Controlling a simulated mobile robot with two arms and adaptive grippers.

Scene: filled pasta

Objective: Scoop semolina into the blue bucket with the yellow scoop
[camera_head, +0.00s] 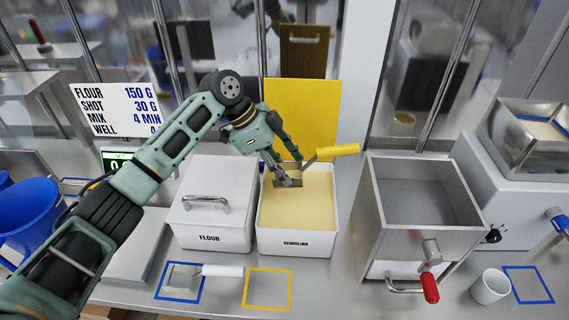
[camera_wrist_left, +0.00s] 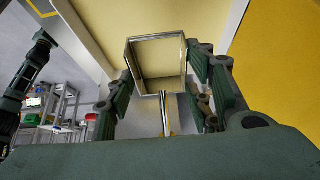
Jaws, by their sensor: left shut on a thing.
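The yellow scoop's handle (camera_head: 338,152) points right and up above the white semolina bin (camera_head: 325,236). Its metal pan (camera_head: 288,182) is at the bin's mouth, over or touching the pale semolina (camera_head: 310,208); I cannot tell which. My left gripper (camera_head: 284,168) is shut on the scoop. In the left wrist view the square pan (camera_wrist_left: 158,84) shows between the fingers (camera_wrist_left: 162,100), and its handle runs beneath my palm. The blue bucket (camera_head: 28,212) stands at the far left, partly behind my arm. A dark arm, probably my right, shows at that view's left; its gripper is unclear.
The lidded flour bin (camera_head: 212,232) stands left of the semolina. A yellow board (camera_head: 300,105) rises behind. A metal hopper (camera_head: 415,205) with a red-handled crank stands right. A white-handled scoop (camera_head: 222,270) lies in front, beside an empty yellow outline (camera_head: 268,290).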

